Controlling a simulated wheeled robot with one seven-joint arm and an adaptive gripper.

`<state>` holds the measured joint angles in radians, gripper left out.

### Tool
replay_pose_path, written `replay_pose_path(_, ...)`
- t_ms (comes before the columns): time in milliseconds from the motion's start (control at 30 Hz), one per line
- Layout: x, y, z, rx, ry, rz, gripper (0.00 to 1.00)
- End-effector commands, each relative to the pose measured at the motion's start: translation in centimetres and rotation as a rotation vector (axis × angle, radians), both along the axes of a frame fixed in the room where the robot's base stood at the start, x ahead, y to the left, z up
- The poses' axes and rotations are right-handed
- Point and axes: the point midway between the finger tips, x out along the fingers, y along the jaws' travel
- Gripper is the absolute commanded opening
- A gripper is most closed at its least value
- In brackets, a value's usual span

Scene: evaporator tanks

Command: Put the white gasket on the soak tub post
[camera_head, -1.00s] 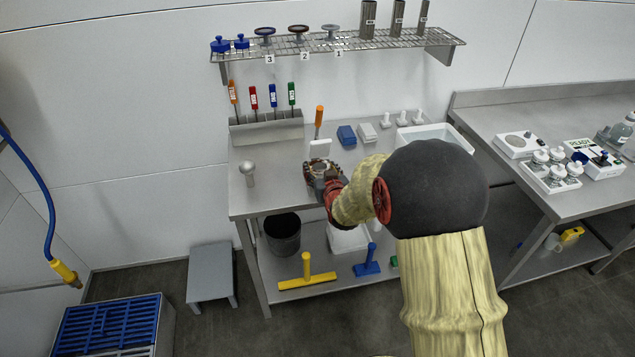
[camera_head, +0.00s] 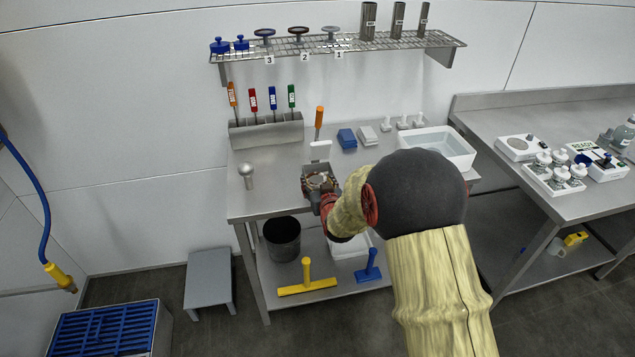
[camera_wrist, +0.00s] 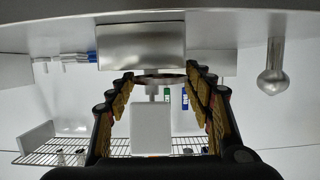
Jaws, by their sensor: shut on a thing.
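My gripper (camera_wrist: 159,82) is shut on a thin ring-shaped piece (camera_wrist: 160,78), seen nearly edge-on between the fingertips in the wrist view. I take it as the gasket, though it looks greyish in the shade. In the head view my gripper (camera_head: 319,184) is over the left-middle of the steel table, at a grey box-like shape. Whether the ring touches anything below is unclear. A white open tub (camera_head: 472,158) stands at the table's right end and may be the soak tub. I cannot make out a post in it.
A white block (camera_head: 320,151) with an orange handle stands just behind my gripper. A round-headed metal post (camera_head: 247,176) is to its left. Blue and white blocks (camera_head: 347,138) and small white posts (camera_head: 403,122) are to the back right. A wire shelf (camera_head: 350,42) hangs above.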

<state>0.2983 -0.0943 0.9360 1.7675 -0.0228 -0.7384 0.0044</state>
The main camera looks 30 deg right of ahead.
Motion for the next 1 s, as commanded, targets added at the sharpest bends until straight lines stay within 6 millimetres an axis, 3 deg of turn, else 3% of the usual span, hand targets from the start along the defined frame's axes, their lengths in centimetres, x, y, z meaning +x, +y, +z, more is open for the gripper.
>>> replay_pose_path(333,0.00,0.00,-0.61,0.000,0.000,0.000,0.42)
replay_pose_path(367,0.00,-0.01,-0.60,0.000,0.000,0.000,0.54)
replay_pose_path(667,0.00,-0.01,-0.59,0.000,0.000,0.000,0.70)
replay_pose_path(1000,0.01,0.00,-0.45,0.000,0.000,0.000,0.70)
